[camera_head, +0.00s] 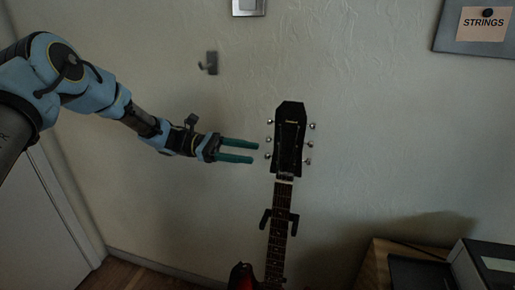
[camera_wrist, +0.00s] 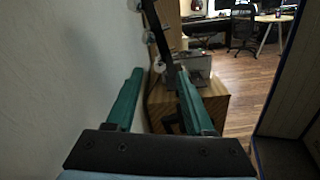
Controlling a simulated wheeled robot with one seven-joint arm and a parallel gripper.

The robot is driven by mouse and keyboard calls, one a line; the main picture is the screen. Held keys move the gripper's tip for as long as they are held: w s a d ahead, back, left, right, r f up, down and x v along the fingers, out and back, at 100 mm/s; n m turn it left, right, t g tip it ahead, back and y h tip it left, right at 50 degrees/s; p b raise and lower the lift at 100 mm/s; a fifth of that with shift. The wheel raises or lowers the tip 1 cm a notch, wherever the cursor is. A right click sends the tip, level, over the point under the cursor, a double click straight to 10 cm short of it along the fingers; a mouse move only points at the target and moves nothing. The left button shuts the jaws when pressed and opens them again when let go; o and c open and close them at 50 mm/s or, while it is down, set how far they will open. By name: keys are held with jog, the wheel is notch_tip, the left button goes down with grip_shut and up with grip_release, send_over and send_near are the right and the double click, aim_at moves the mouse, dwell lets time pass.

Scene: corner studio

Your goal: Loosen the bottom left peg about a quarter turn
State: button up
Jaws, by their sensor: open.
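The guitar's dark headstock (camera_head: 290,140) is upright against the wall in the head view, with three silver pegs down each side. The bottom left peg (camera_head: 267,156) is the lowest on the left side. My gripper (camera_head: 254,153) comes from the left, its two green fingers apart and pointing at this peg, with a small gap before it. In the wrist view the bottom left peg (camera_wrist: 159,67) appears between the fingertips of my open gripper (camera_wrist: 160,74). The headstock (camera_wrist: 158,32) is seen edge-on behind it. Nothing is held.
The middle left peg (camera_head: 267,139) is close above the upper finger. A black hanger (camera_head: 265,220) is around the neck. A wooden cabinet (camera_head: 376,270) with boxes stands at lower right. A wall hook (camera_head: 210,64) is up left.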

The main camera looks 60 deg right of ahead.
aim_at(269, 156)
jog(key=shift+p+x, duration=0.4)
jog(key=shift+x, duration=1.4)
grip_shut()
